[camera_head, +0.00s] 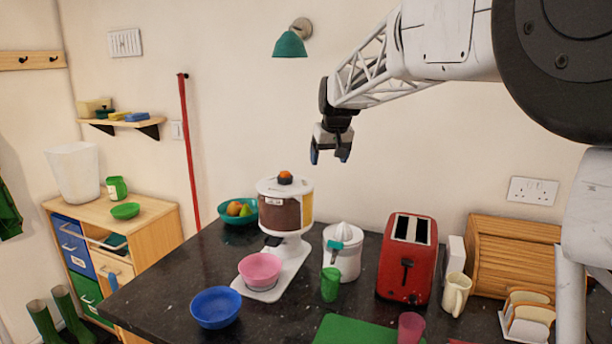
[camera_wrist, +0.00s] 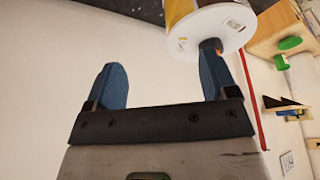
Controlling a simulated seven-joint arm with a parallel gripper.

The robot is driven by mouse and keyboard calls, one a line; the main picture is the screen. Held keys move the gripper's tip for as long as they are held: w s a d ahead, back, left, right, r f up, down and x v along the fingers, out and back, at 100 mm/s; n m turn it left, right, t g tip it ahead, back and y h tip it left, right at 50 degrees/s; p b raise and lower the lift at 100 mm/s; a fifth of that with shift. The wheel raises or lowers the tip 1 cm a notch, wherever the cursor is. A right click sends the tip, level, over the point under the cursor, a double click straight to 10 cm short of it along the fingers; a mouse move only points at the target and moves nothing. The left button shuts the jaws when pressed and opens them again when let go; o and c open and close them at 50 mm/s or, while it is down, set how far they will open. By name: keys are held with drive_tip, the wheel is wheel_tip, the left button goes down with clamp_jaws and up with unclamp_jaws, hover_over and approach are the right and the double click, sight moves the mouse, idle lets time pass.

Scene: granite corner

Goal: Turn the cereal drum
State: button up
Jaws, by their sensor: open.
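The cereal drum (camera_head: 286,206) stands on a white dispenser base (camera_head: 275,278) on the dark counter. It has a white lid with an orange-and-dark knob (camera_head: 285,177) on top, and its wall shows brown and yellow sections. A pink bowl (camera_head: 260,270) sits on the base below the drum. My gripper (camera_head: 330,156) is open and empty, above and to the right of the drum, apart from it. In the wrist view the drum's white lid (camera_wrist: 205,35) shows at the top, beyond the fingers, and its dark knob (camera_wrist: 211,46) appears near the right fingertip. My gripper (camera_wrist: 163,80) holds nothing there.
A white juicer (camera_head: 343,250) and red toaster (camera_head: 408,258) stand right of the dispenser. A teal fruit bowl (camera_head: 226,214) is behind left, a blue bowl (camera_head: 215,307) in front. A teal lamp (camera_head: 290,45) hangs on the wall. Air above the drum is clear.

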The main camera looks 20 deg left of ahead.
drive_tip(key=n, duration=0.2)
hover_over(286, 172)
drive_tip(key=s+d, duration=0.2)
wheel_tip(286, 172, down, 2)
drive_tip(key=shift+a+f+y, duration=0.1)
drive_tip(key=shift+f+y, duration=0.05)
drive_tip(key=shift+y, duration=0.15)
drive_tip(key=shift+f, duration=0.15)
drive_tip(key=shift+x, duration=3.75)
drive_tip(key=c, duration=1.3)
drive_tip(key=shift+m, duration=0.3)
